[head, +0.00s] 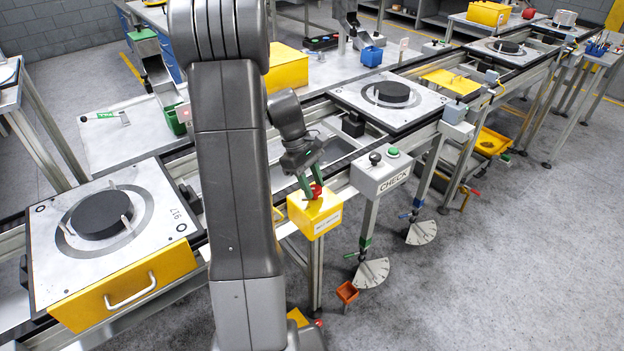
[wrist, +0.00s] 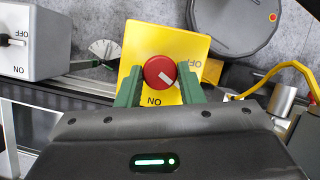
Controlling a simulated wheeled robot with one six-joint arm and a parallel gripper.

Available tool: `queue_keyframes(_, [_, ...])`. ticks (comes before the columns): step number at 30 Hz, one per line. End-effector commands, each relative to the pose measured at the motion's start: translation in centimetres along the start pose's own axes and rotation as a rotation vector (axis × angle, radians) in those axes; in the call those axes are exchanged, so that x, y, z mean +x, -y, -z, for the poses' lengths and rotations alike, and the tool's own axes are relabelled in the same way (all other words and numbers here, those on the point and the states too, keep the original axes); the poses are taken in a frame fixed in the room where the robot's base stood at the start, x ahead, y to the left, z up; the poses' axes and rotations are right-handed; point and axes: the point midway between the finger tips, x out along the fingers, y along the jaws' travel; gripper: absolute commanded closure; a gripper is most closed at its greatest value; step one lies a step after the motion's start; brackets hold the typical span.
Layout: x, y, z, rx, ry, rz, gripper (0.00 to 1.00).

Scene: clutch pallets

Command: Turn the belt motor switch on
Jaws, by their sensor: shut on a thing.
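The belt motor switch is a yellow box (head: 305,217) with a red round knob (wrist: 158,71) on top. Its white front label is too small to read in the head view. In the wrist view, OFF is printed at the right of the knob and ON below it. The knob's white mark points right and slightly down, between the two words. My gripper (head: 311,188) is over the box, with its green fingers on either side of the knob. It also shows in the wrist view (wrist: 159,84), shut on the knob.
A grey CHECK box (head: 380,178) with a black knob and a green button stands right of the switch. A pallet with a black disc (head: 55,240) is at the left, another (head: 350,98) farther back. Grey floor at the right is mostly clear.

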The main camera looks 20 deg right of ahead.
Motion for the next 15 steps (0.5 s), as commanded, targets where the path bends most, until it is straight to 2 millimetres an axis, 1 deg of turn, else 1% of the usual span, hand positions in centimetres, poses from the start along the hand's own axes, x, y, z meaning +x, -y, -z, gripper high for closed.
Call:
queue_keyframes(1, [-0.26,-0.14,-0.09,0.041,0.0,0.017,0.89])
queue_keyframes(15, [-0.14,-0.51,-0.16,0.454,-0.001,0.188,0.89])
